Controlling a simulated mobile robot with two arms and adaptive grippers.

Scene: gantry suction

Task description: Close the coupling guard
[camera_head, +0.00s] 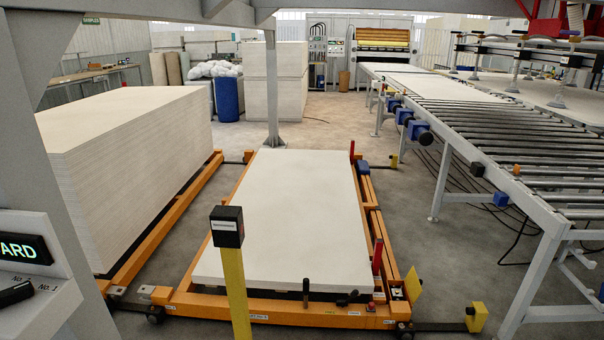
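A small yellow plate (413,284) stands tilted up at the front right corner of the orange lift frame (270,308). It looks like the coupling guard, raised, but it is too small to be sure. Beside it a small opening with pale and dark parts (397,293) shows in the frame. A red button or knob (371,306) sits just left of it. Neither of my grippers shows in this view.
A white board stack (290,200) lies on the orange frame. A yellow post with a black box (228,226) stands in front. A taller stack (130,160) is left, a roller conveyor (500,140) right. A yellow block (477,317) lies right of the frame. Grey floor between is clear.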

